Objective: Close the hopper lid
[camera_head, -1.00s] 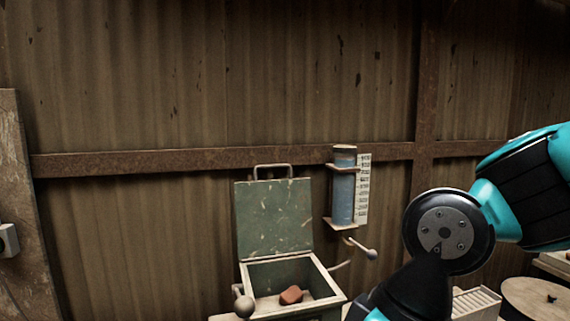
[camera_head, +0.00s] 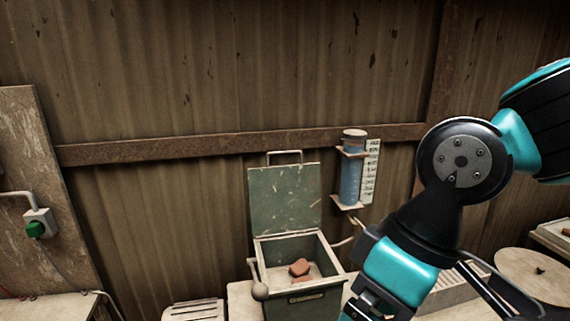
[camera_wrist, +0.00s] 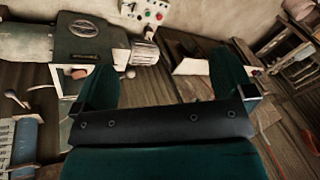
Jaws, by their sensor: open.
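The hopper (camera_head: 306,306) is a green-grey box with a pale rim at the bottom middle of the head view. Its lid (camera_head: 285,200) is a scratched green plate standing upright at the back rim, so the hopper is open. A pale bar handle (camera_head: 284,155) is at the lid's top edge. A reddish lump (camera_head: 299,267) lies inside. My gripper (camera_wrist: 163,85) shows in the wrist view with its two fingers wide apart and nothing between them. In the head view my arm is right of the hopper; the fingers cannot be made out there.
A ball-knobbed lever (camera_head: 259,289) is at the hopper's left front. A blue cylinder (camera_head: 352,178) with a scale hangs on the wall to its right. A slatted tray (camera_head: 195,311) lies left. The wrist view shows a machine with an oval badge (camera_wrist: 88,30) and a button panel (camera_wrist: 145,12).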

